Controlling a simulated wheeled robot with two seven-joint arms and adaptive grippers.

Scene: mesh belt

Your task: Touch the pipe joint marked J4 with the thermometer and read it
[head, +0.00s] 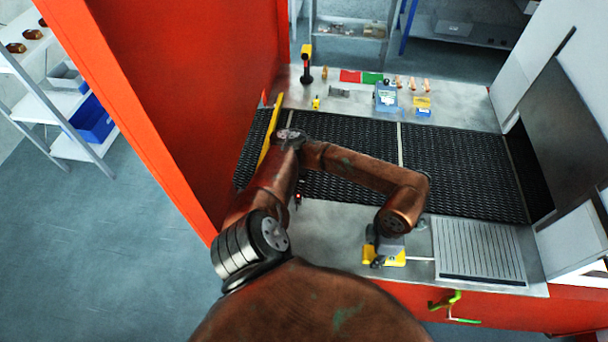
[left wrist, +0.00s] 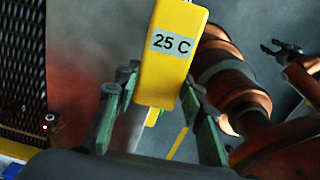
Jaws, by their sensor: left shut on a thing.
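My left gripper (head: 384,246) is over the near counter, left of the ribbed plate. In the left wrist view its green fingers (left wrist: 158,118) are shut on a yellow thermometer (left wrist: 158,88) whose label reads "25 C". Yellow parts also show below the gripper in the head view, and a thin pale rod runs right towards the plate. I cannot make out a J4 mark or tell which part is the pipe joint. A dark claw-like shape (left wrist: 281,48) on a copper-coloured arm, possibly my right gripper, shows in the left wrist view; its opening is unclear.
The black mesh belt (head: 455,170) crosses behind the near counter (head: 335,218). A ribbed plate (head: 480,252) lies at right. A handheld tool (head: 306,62) and several small items stand on the back ledge. A tall red panel (head: 190,90) borders the left. A green piece (head: 448,302) shows at the front.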

